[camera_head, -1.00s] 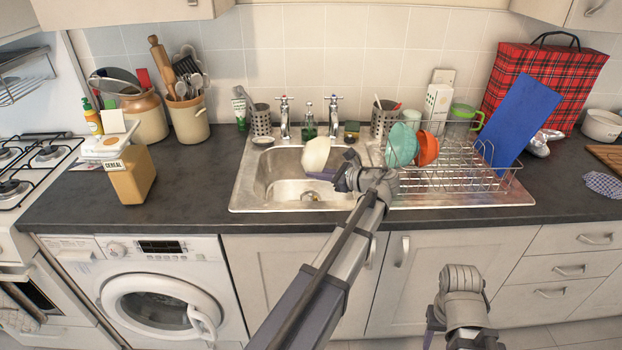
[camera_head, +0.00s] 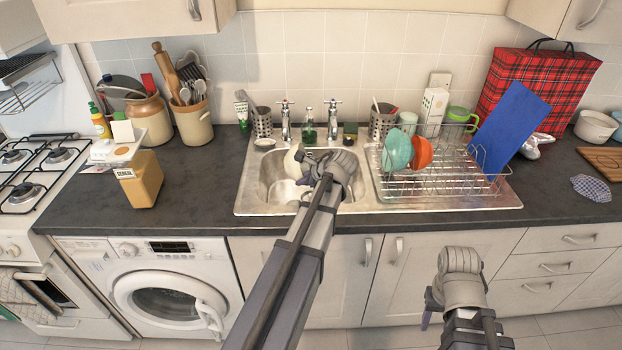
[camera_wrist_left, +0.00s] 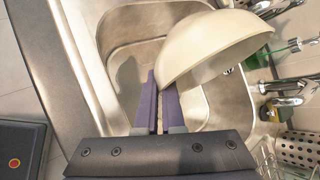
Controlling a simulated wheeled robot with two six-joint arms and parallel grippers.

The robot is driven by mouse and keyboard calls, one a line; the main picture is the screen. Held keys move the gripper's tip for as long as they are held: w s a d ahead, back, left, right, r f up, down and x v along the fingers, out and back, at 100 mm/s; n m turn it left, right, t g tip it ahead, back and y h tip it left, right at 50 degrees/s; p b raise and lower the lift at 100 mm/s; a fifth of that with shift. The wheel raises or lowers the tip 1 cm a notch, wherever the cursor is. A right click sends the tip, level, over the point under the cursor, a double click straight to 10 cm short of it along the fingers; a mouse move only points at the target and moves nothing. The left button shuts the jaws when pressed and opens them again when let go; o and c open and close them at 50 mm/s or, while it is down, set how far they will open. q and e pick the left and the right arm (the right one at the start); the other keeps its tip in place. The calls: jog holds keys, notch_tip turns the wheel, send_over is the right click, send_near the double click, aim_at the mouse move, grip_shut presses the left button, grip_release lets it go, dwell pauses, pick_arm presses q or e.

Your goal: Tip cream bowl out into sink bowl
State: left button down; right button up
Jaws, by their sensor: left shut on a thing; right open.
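The cream bowl (camera_head: 292,162) is over the sink bowl (camera_head: 270,190), tilted steeply on its side, partly hidden by my left gripper in the head view. My left gripper (camera_head: 308,178) is shut on its rim. In the left wrist view the cream bowl (camera_wrist_left: 215,45) shows its smooth outer side, with the purple fingers of my left gripper (camera_wrist_left: 156,85) at its edge and the metal sink bowl (camera_wrist_left: 125,65) below.
A wire dish rack (camera_head: 450,180) with a teal bowl (camera_head: 397,150) and an orange bowl (camera_head: 422,152) stands right of the sink. Taps (camera_head: 333,120) and a green bottle (camera_head: 308,125) stand behind it. The counter left of the sink (camera_head: 205,180) is mostly clear.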

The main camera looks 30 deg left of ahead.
pick_arm(q)
jog(key=s+a+n+t+h+b, duration=0.2)
jog(key=s+a+n+t+h, duration=0.2)
jog(key=a+h, duration=0.5)
jog(key=shift+s+a+f+n+t+h, duration=0.35)
jog(key=shift+s+t+h, duration=0.35)
jog(key=shift+t+h, duration=0.5)
jog(key=shift+d+r, duration=0.1)
dwell(0.7)
